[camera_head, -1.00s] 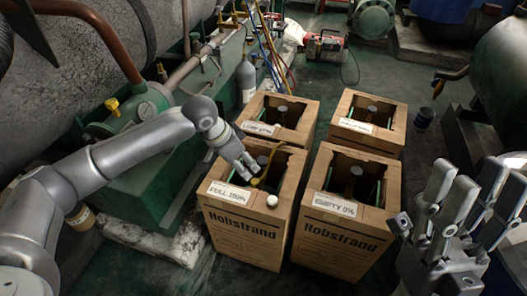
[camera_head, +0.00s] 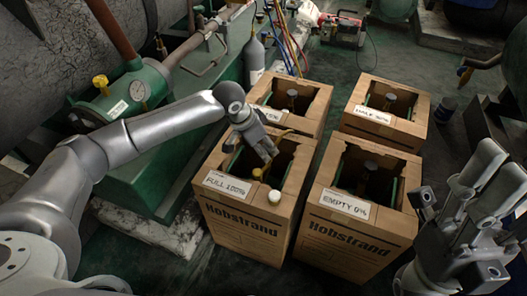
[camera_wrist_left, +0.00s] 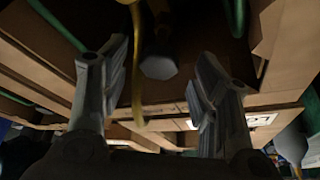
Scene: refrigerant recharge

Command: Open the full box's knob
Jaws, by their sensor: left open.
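The full box (camera_head: 240,233) is the front-left cardboard box, with a "FULL 100%" label (camera_head: 227,185). My left gripper (camera_head: 262,158) is over its open top, fingers pointing down, open and empty. It hides part of the inside in the head view. A yellow fitting (camera_head: 257,173) shows just below the fingers. In the left wrist view a dark knob (camera_wrist_left: 158,66) lies ahead, between and beyond the open fingers (camera_wrist_left: 152,85), apart from them. A yellow hose (camera_wrist_left: 137,70) runs beside it. My right gripper (camera_head: 452,212) is open and empty at the lower right.
The "EMPTY 0%" box (camera_head: 350,240) stands close on the right. Two more boxes (camera_head: 318,105) (camera_head: 410,130) stand behind. A white cap (camera_head: 274,197) sits on the full box's front rim. Green machinery (camera_head: 130,95) is at the left.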

